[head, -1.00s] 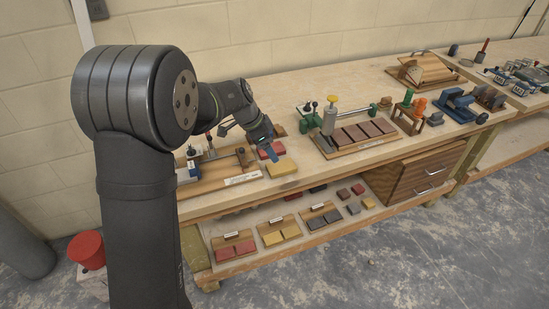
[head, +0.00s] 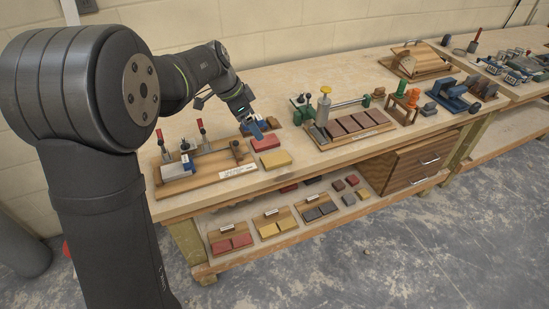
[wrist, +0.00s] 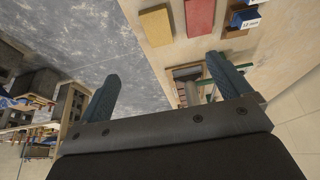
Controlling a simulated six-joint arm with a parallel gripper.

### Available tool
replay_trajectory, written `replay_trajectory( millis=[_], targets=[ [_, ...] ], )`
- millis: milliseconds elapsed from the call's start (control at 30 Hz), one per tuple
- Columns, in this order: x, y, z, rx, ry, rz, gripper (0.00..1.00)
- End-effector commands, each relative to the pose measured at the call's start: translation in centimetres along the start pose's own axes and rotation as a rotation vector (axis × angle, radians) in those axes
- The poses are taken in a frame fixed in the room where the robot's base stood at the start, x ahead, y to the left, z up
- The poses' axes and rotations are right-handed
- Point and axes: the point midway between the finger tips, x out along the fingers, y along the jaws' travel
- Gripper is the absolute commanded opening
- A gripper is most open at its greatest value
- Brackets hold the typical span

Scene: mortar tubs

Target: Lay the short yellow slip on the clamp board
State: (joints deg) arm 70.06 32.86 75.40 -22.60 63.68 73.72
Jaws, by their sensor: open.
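A yellow slip (head: 275,160) lies flat on the bench top near its front edge. It also shows in the wrist view (wrist: 156,24). A red slip (head: 265,142) lies just behind it, also visible in the wrist view (wrist: 199,17). The clamp board (head: 225,173) is a wooden board to their left, with red-handled clamps and a blue-and-grey block at its left end. My gripper (head: 256,132) is above the bench, just behind the red slip. In the wrist view my gripper (wrist: 165,85) has its fingers wide apart, with nothing between them.
A wooden rack of brown slips (head: 350,127) with a yellow-topped post stands to the right. The lower shelf (head: 300,235) holds small boards with red, yellow and dark slips, plus loose small blocks. Bare bench top lies behind the clamp board.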

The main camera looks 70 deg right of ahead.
Motion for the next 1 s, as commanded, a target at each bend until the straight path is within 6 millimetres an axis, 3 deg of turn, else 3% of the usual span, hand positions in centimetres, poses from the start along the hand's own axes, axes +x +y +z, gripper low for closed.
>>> replay_trajectory(
  millis=[167, 467, 800, 1000],
  targets=[
    [1.5, 1.8, 0.1, 0.102, -0.098, -0.011, 0.95],
    [5.1, 7.3, 0.2, 0.631, -0.494, -0.102, 0.95],
    [6.4, 12.3, -3.6, 1.34, -0.822, -0.254, 0.95],
    [6.6, 14.2, -5.7, 1.575, -0.9, -0.312, 0.95]
  ],
)
